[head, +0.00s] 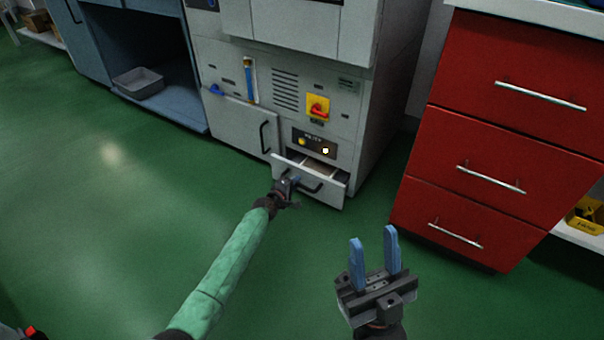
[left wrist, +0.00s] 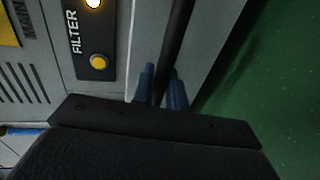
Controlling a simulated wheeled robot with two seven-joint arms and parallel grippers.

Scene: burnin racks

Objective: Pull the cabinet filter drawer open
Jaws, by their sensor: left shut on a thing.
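The filter drawer (head: 334,194) is at the bottom of the light grey cabinet (head: 232,128). It stands partly open, with its inside showing behind the front panel. My left gripper (head: 293,181) is at the left part of the drawer's black handle (head: 314,188). In the left wrist view, the blue fingers of my left gripper (left wrist: 162,75) are shut around the dark handle bar (left wrist: 176,38), beside the panel marked FILTER (left wrist: 84,40). My right gripper (head: 373,238) is open and empty, above the floor at the lower right of the head view.
A red drawer unit (head: 490,150) with bar handles stands to the right. A blue cabinet (head: 172,98) with a grey tray (head: 138,82) is at the left. A yellow and red switch (head: 318,107) sits above the drawer. The green floor (head: 120,200) in front is clear.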

